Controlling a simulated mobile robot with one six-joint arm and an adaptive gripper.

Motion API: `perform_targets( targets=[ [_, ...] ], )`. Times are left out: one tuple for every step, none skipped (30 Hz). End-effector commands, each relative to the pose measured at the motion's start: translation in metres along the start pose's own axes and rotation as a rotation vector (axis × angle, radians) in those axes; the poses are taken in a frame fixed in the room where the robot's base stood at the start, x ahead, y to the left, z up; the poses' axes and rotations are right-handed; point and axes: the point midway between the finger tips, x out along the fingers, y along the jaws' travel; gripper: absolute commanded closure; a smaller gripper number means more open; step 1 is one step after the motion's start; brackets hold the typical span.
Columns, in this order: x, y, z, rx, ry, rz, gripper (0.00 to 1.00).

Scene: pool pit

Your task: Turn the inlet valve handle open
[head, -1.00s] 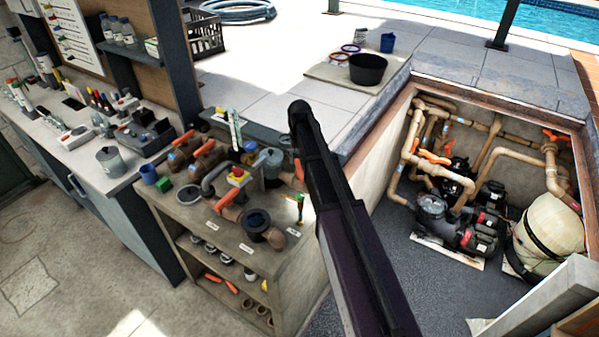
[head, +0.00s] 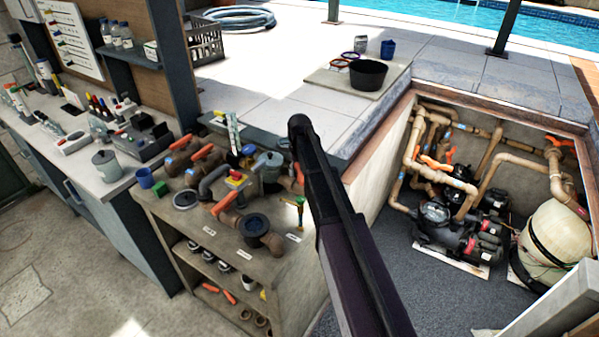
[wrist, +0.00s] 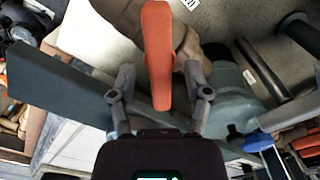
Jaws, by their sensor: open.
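An orange valve handle (wrist: 158,50) stands in the middle of the wrist view, its long bar running up and down the picture. My gripper (wrist: 160,82) is open, with one finger on each side of the lower part of this handle. I cannot tell whether either finger touches it. In the head view my dark arm covers the gripper. An orange piece (head: 299,172) shows beside my arm at the bench, partly hidden; I cannot tell whether it is the same handle. No label names the inlet valve legibly.
The wooden bench (head: 285,255) carries brown pipes, other orange handles (head: 228,203) and a black-rimmed pipe fitting (head: 254,228). The pit at the right holds pumps (head: 435,212), pipes and a beige tank (head: 560,240). A black bucket (head: 368,73) stands on the deck.

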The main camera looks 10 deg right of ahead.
Motion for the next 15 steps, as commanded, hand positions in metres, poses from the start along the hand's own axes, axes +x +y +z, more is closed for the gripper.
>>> perform_targets(
  targets=[
    [-0.0001, 0.0000, 0.0000, 0.000, 0.000, 0.000, 0.37],
    [-0.0001, 0.0000, 0.0000, 0.000, 0.000, 0.000, 0.37],
    [-0.0001, 0.0000, 0.0000, 0.000, 0.000, 0.000, 0.43],
    [-0.0001, 0.0000, 0.0000, 0.000, 0.000, 0.000, 0.52],
    [-0.0001, 0.0000, 0.0000, 0.000, 0.000, 0.000, 0.61],
    [-0.0001, 0.0000, 0.0000, 0.000, 0.000, 0.000, 0.73],
    [-0.0001, 0.0000, 0.0000, 0.000, 0.000, 0.000, 0.82],
    [-0.0001, 0.0000, 0.0000, 0.000, 0.000, 0.000, 0.91],
    [-0.0001, 0.0000, 0.0000, 0.000, 0.000, 0.000, 1.00],
    [-0.0001, 0.0000, 0.0000, 0.000, 0.000, 0.000, 1.00],
    [-0.0001, 0.0000, 0.0000, 0.000, 0.000, 0.000, 1.00],
    [-0.0001, 0.0000, 0.0000, 0.000, 0.000, 0.000, 1.00],
    [0.0000, 0.0000, 0.0000, 0.000, 0.000, 0.000, 1.00],
    [0.0000, 0.0000, 0.0000, 0.000, 0.000, 0.000, 1.00],
    [0.0000, 0.0000, 0.0000, -0.001, 0.000, 0.000, 1.00]
  ],
)
